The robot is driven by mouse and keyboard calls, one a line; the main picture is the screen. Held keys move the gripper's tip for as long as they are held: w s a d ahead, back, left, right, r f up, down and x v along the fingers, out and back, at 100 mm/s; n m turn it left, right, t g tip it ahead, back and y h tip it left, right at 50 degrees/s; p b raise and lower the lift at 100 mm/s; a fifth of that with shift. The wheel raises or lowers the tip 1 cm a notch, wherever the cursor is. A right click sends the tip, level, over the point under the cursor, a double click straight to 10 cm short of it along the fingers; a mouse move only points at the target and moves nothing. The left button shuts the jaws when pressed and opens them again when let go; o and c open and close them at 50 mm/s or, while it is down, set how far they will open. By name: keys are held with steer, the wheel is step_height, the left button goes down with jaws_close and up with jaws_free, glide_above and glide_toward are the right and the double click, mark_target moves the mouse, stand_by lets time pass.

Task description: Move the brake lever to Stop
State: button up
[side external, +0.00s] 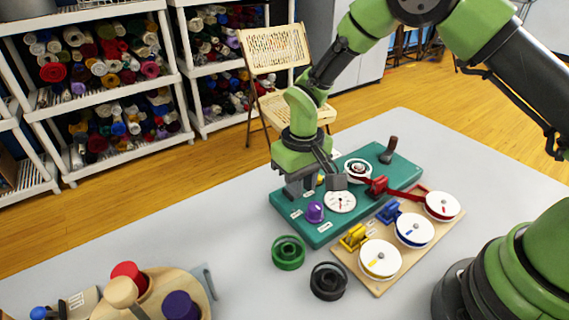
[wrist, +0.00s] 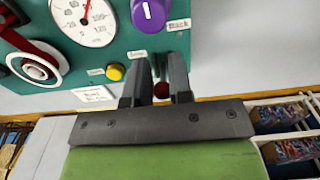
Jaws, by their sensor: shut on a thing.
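The teal control panel (side external: 345,229) lies on the grey table and also shows in the wrist view (wrist: 125,28). My gripper (side external: 300,190) points down at the panel's far left edge. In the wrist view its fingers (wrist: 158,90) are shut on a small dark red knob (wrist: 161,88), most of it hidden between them. It may be the brake lever's end; I cannot read a Stop label. A brown-topped lever (side external: 388,150) stands upright at the panel's far right corner, apart from my gripper.
A purple knob (side external: 315,212), white gauge (side external: 340,201) and yellow button (wrist: 115,72) are near my gripper. A wooden board (side external: 396,279) with red, blue and yellow spools is at the panel's right. Green (side external: 288,253) and black (side external: 328,281) spools stand in front.

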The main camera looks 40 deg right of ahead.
steer(key=shift+s+f, duration=0.2)
steer(key=shift+s, duration=0.35)
steer(key=shift+s+f, duration=0.1)
steer(key=o, duration=0.6)
steer(key=shift+o, duration=0.2)
step_height(320, 180, up, 8)
steer(key=shift+f, duration=0.2)
